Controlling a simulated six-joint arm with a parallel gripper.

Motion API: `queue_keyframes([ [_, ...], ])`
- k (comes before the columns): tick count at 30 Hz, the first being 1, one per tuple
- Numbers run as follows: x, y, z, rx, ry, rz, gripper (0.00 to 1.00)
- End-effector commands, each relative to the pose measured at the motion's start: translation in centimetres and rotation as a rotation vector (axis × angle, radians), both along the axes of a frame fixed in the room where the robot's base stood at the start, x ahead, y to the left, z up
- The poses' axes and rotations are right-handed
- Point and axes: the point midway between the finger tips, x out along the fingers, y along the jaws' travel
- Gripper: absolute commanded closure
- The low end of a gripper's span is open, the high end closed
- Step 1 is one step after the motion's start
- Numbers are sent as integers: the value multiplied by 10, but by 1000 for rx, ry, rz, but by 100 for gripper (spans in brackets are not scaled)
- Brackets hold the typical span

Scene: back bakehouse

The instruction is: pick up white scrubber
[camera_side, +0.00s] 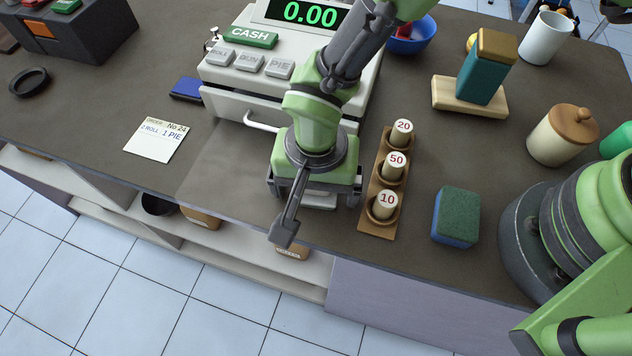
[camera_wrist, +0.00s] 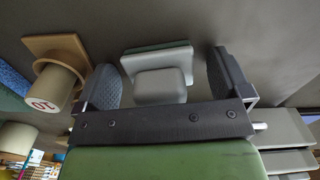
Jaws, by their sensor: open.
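The white scrubber (camera_wrist: 160,86) is a pale grey-white block with a green layer along its far side in the wrist view. It lies between the two fingers of my gripper (camera_wrist: 163,76), with a gap on each side. In the side view my gripper (camera_side: 318,206) points down at the counter in front of the cash register. It is open, and only a pale strip of the scrubber (camera_side: 320,202) shows beneath it; the rest is hidden. I cannot tell the exact height of the fingers above the counter.
A brown holder (camera_side: 366,225) with three numbered tubes stands close on the right. Beyond it is a blue-and-green sponge (camera_side: 455,216). The cash register (camera_side: 225,103) stands just behind my gripper. The counter's front edge is close. An order slip (camera_side: 156,140) lies left.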

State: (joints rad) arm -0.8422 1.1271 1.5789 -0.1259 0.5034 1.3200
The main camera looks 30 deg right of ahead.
Motion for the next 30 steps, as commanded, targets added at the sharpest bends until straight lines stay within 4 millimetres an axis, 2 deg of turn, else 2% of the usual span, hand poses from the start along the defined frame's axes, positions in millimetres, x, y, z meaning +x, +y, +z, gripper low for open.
queue_keyframes([
  [2, 0, 0, 0, 0, 0, 0, 4],
  [9, 0, 0, 1, 0, 0, 0, 57],
  [17, 0, 0, 1, 0, 0, 0, 59],
  [22, 0, 0, 10, 1, -1, 1, 59],
  [26, 1, 1, 30, 4, -3, 0, 59],
  [30, 1, 1, 60, 4, -4, 0, 59],
])
